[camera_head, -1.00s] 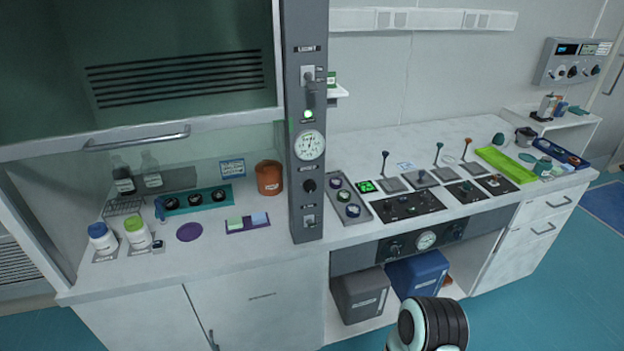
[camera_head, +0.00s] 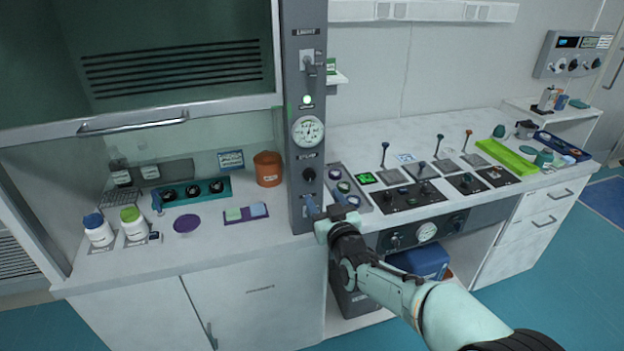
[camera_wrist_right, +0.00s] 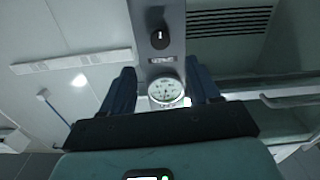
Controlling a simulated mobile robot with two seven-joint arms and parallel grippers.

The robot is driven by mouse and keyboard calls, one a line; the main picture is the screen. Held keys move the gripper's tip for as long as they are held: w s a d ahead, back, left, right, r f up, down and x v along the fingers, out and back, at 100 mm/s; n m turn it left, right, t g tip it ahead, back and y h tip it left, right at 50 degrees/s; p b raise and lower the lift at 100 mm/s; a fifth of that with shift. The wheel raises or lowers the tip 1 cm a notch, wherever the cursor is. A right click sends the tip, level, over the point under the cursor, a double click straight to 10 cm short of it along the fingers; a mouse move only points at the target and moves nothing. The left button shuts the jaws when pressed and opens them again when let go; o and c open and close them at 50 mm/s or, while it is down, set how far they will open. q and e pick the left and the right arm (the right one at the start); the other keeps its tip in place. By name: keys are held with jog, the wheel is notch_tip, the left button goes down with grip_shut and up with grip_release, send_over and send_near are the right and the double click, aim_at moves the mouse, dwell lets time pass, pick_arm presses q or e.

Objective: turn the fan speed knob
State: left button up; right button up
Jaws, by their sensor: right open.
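A black round knob (camera_head: 309,174) sits on the front of the grey column (camera_head: 307,90), below a white dial gauge (camera_head: 308,132). The labels are too small to read, so I cannot confirm which control is the fan speed knob. My right gripper (camera_head: 325,203) is open and empty, just below and in front of this knob, with its blue fingers apart. In the right wrist view, the gauge (camera_wrist_right: 165,92) shows between the open fingers (camera_wrist_right: 160,90), and the black knob (camera_wrist_right: 159,38) is above it, apart from the fingers. My left gripper is not in view.
A fume hood with a raised sash (camera_head: 135,122) stands left of the column. On the right worktop are a grey panel with round controls (camera_head: 357,201), black knob panels (camera_head: 407,197) and several upright levers (camera_head: 385,155). A blue bin (camera_head: 420,262) is underneath.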

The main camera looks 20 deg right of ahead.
aim_at(310, 176)
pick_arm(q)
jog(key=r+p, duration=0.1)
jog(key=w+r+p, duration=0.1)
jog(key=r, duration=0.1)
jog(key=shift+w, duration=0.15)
pick_arm(e)
jog(key=w, duration=0.9)
jog(key=shift+w+a, duration=0.2)
jog(key=shift+w, duration=0.15)
jog(key=c, duration=1)
jog(key=shift+c, duration=0.2)
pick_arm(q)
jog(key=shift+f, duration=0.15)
pick_arm(e)
jog(key=n+b, duration=0.2)
jog(key=shift+s+f+n, duration=0.1)
jog(key=shift+f+n, duration=0.05)
jog(key=shift+n, duration=0.25)
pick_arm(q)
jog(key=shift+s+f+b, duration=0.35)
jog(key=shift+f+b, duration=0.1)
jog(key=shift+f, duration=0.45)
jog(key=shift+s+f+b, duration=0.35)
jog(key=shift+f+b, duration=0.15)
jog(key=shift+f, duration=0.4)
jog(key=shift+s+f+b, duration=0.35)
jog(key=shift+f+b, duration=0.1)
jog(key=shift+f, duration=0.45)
pick_arm(e)
jog(key=shift+n, duration=1.6)
